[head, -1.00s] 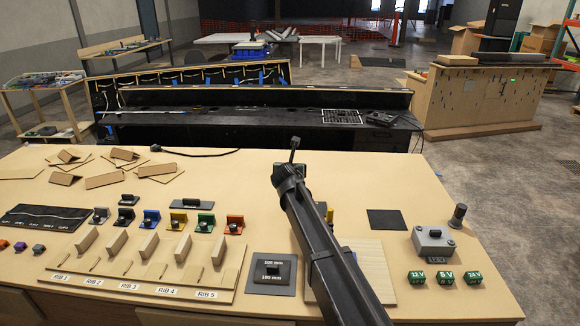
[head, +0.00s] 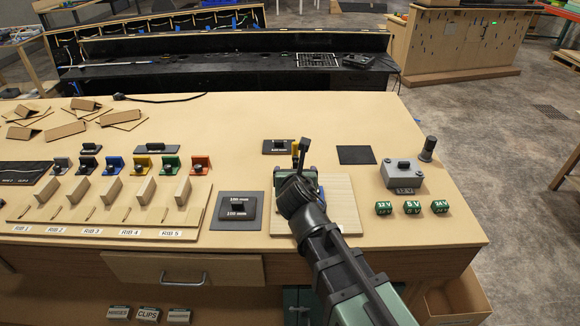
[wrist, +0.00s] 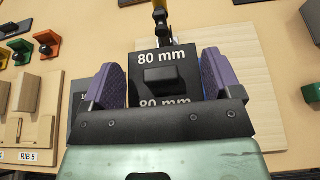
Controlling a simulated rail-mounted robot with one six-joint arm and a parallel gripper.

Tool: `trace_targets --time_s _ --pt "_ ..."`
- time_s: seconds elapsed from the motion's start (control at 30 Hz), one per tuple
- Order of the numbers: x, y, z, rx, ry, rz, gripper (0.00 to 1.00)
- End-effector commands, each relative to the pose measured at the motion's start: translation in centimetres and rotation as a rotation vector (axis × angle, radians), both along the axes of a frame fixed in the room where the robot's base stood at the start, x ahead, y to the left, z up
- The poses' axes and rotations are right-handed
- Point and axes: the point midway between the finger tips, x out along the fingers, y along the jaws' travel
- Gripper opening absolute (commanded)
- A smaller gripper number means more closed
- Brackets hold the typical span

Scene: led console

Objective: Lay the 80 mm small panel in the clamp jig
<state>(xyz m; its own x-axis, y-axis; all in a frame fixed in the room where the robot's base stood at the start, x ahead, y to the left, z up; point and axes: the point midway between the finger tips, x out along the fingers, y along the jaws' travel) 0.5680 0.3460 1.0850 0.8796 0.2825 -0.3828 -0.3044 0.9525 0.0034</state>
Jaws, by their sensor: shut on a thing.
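The 80 mm small panel (wrist: 197,88) is a dark plate with a black block handle and white "80 mm" print, between my gripper's purple pads in the wrist view. My gripper (wrist: 165,82) is shut on it. The clamp jig appears to be the pale wooden board (head: 343,207) with a yellow-handled clamp (head: 295,148) at its far left; the board also shows in the wrist view (wrist: 235,60). The panel is over the board; I cannot tell whether it touches it. In the head view my gripper (head: 306,182) mostly hides the panel and the board's left part.
A dark panel with a handle (head: 250,222) lies left of the board. Another small dark plate (head: 270,150) lies behind it. A grey box (head: 402,173) and green blocks (head: 412,207) stand to the right. The rib rack (head: 110,228) fills the left.

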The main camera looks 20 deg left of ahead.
Motion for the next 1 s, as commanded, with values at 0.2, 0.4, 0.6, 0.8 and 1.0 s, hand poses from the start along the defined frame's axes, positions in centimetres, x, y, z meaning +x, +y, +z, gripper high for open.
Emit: trace_targets --time_s 0.2,0.4,0.6,0.8,1.0 --pt "0.0 0.1 -0.1 0.000 0.000 0.001 0.61" --pt "0.0 0.1 -1.9 0.000 0.000 0.001 0.61" --pt "0.0 0.1 -5.0 0.000 0.000 0.001 0.61" --pt "0.0 0.1 -6.8 0.000 0.000 0.001 0.61" --pt "0.0 0.1 -6.6 0.000 0.000 0.001 0.61"
